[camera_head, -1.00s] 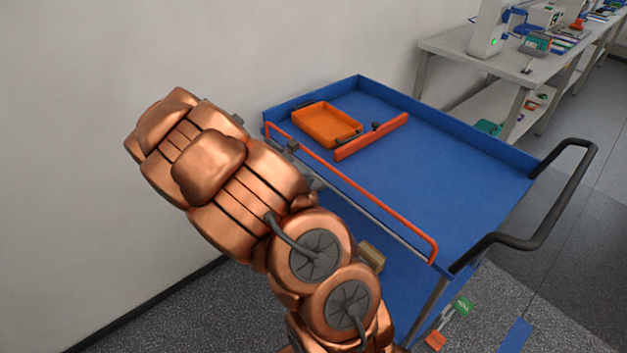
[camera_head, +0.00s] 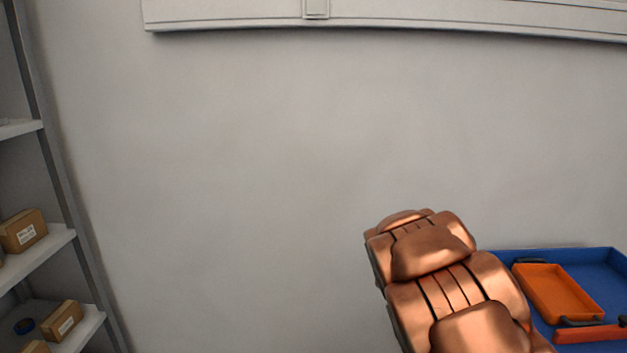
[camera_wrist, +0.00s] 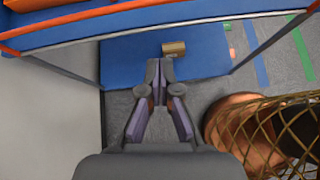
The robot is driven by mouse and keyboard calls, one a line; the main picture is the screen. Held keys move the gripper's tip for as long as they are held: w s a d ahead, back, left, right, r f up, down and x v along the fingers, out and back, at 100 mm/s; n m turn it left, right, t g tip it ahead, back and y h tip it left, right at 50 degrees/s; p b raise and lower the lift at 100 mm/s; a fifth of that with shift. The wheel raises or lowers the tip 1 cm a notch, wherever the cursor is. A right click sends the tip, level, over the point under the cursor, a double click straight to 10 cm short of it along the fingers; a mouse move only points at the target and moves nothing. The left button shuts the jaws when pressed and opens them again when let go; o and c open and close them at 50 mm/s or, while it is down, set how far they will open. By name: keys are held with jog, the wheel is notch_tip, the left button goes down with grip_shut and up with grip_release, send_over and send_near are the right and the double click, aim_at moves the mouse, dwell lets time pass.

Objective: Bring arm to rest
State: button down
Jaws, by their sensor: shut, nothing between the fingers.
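My arm (camera_head: 455,290) shows as copper-coloured links at the lower right of the head view, in front of a plain wall. My gripper is hidden in that view. In the wrist view my gripper (camera_wrist: 159,66) is shut and empty, its fingertips together and pointing toward the lower shelf of a blue cart. A small brown box (camera_wrist: 174,48) lies on that shelf just beyond the fingertips in the picture. I see no contact between them.
The blue cart (camera_head: 602,262) stands at the right with an orange tray (camera_head: 556,293) on top. A shelf rack (camera_head: 62,245) with cardboard boxes is at the left. Bare wall lies between. Floor strips (camera_wrist: 261,70) show right of the cart.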

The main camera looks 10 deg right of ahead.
jog(key=s+a+r+m+y, duration=0.2)
jog(key=s+a+m, duration=0.3)
jog(key=s+a, duration=0.3)
jog(key=s+a+r+m+y, duration=0.3)
jog(key=s+a+m+y, duration=0.2)
jog(key=s+a, duration=0.3)
jog(key=s+a+r+m+y, duration=0.2)
jog(key=s+a+m, duration=0.3)
jog(key=s+a, duration=0.3)
jog(key=a+y, duration=0.1)
jog(key=a, duration=0.2)
jog(key=shift+s+r+p, duration=0.15)
jog(key=shift+s+p, duration=0.15)
jog(key=shift+p, duration=0.1)
